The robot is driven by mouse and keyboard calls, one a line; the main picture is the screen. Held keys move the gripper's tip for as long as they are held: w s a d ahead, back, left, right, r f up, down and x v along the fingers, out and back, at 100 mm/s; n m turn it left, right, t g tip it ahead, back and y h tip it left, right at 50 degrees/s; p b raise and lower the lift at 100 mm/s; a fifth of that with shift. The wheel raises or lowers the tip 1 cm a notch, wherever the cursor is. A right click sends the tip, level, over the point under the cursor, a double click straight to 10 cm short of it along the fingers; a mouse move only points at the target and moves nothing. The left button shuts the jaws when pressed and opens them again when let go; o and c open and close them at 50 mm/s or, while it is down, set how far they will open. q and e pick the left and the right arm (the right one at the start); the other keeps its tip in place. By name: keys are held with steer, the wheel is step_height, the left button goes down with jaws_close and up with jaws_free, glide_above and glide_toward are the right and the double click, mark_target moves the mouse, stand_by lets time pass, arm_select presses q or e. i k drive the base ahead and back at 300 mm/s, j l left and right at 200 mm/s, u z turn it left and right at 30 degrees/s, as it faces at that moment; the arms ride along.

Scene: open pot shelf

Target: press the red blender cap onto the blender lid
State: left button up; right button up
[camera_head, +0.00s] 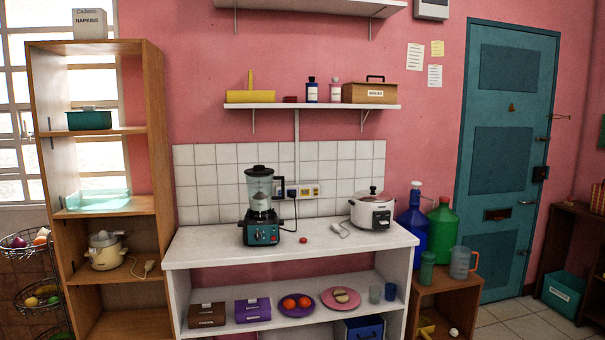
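The blender (262,210) stands upright on the white counter (340,251), left of its middle. It has a teal base, a clear jar and a dark lid (259,171) on top. A small red cap (304,240) lies on the counter to the right of the blender base, apart from it. The details of the lid's top are too small to tell. Neither of my grippers is in view.
A white rice cooker (372,209) stands on the counter's right, with a white paddle-like object (340,230) beside it. A black cord runs from the blender to the wall socket (303,191). A wall shelf (310,106) hangs above. The counter's front is clear.

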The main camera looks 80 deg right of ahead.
mark_target(257, 169)
steer(key=z, duration=2.5)
